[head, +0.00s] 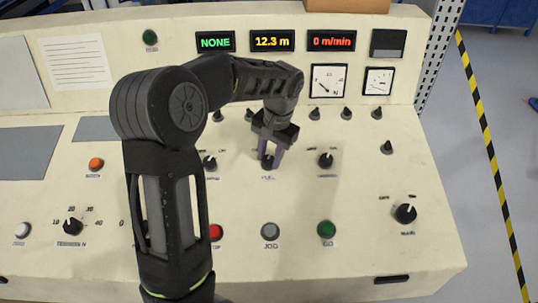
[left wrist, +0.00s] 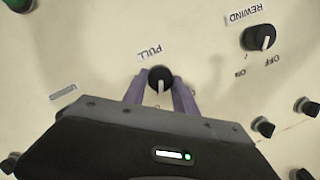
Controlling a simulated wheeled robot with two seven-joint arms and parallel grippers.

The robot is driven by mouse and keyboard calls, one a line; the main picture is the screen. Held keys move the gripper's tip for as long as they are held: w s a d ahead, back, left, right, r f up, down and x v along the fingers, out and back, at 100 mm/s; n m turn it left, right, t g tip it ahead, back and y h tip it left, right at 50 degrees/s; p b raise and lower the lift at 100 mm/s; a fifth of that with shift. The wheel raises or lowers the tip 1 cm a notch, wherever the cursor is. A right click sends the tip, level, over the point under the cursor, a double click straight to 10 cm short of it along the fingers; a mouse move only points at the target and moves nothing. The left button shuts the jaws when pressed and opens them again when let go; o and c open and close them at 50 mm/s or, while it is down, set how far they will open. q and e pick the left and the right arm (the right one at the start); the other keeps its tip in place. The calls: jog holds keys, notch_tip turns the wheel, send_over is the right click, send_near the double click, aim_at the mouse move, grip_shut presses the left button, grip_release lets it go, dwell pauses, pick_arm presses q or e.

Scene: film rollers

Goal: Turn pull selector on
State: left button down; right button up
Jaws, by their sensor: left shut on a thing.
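The PULL selector is a round black knob (head: 268,164) on the cream panel, with the label PULL printed beside it. It also shows in the left wrist view (left wrist: 159,76), where its white pointer line points down towards my gripper. My left gripper (head: 268,157) reaches down from above, and its two purple fingers (left wrist: 160,93) stand one on each side of the knob, shut on it. The selector's position marks are mostly hidden by the gripper. My right gripper is in neither view.
The REWIND selector (left wrist: 258,37) is a neighbouring black knob. Another black knob (head: 326,160) stands right of PULL. Red (head: 215,232), grey (head: 270,231) and green (head: 326,229) buttons sit nearer the front. The displays read NONE (head: 215,42), 12.3 m (head: 272,41) and 0 m/min (head: 331,41).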

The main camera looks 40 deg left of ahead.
pick_arm(q)
jog(key=shift+d+m, duration=0.1)
jog(key=shift+m, duration=0.6)
jog(key=c, duration=1)
grip_release()
jog(key=shift+r, duration=0.1)
jog(key=r, duration=0.2)
jog(key=d+r, duration=0.1)
jog(key=r, duration=0.4)
jog(key=shift+w+d+r+b, duration=0.15)
jog(key=shift+r+b, duration=0.1)
jog(key=shift+b, duration=0.1)
